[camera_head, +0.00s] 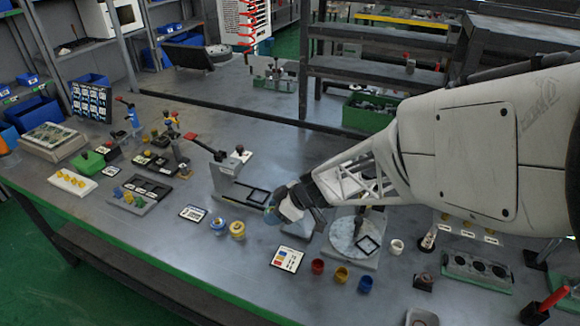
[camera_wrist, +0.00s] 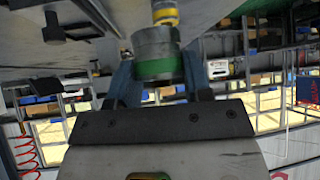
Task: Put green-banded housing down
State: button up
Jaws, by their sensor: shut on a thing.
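The green-banded housing (camera_wrist: 158,50) is a grey cylinder with a green band, seen in the wrist view. It sits between the two fingers of my gripper (camera_wrist: 158,72), which is shut on it. In the head view my gripper (camera_head: 278,207) is over the table, right of the yellow-banded housing and near the lever press. The held housing is mostly hidden there by the gripper. A blue-banded housing (camera_head: 218,226) and a yellow-banded housing (camera_head: 237,230) stand on the table to the left. Whether the held housing touches the table I cannot tell.
A lever press (camera_head: 225,170) with a black square frame (camera_head: 258,195) stands behind my gripper. A round plate (camera_head: 345,238) is to the right. A label card (camera_head: 286,259) and red (camera_head: 318,266), yellow (camera_head: 341,274) and blue cups (camera_head: 365,284) lie in front.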

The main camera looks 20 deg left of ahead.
jog(key=shift+w+a+f, duration=0.25)
jog(key=shift+w+a, duration=1.5)
jog(key=shift+w, duration=0.1)
jog(key=shift+w+a+f, duration=0.2)
jog(key=shift+w+a, duration=1.55)
jog(key=shift+w, duration=0.1)
jog(key=shift+w+a+f, duration=0.25)
jog(key=shift+w+a, duration=1.5)
jog(key=shift+w, duration=0.1)
jog(key=shift+w+a, duration=0.15)
jog(key=shift+w+a+f, duration=0.1)
jog(key=shift+f, duration=1.65)
jog(key=shift+f, duration=0.15)
jog(key=o, duration=1.1)
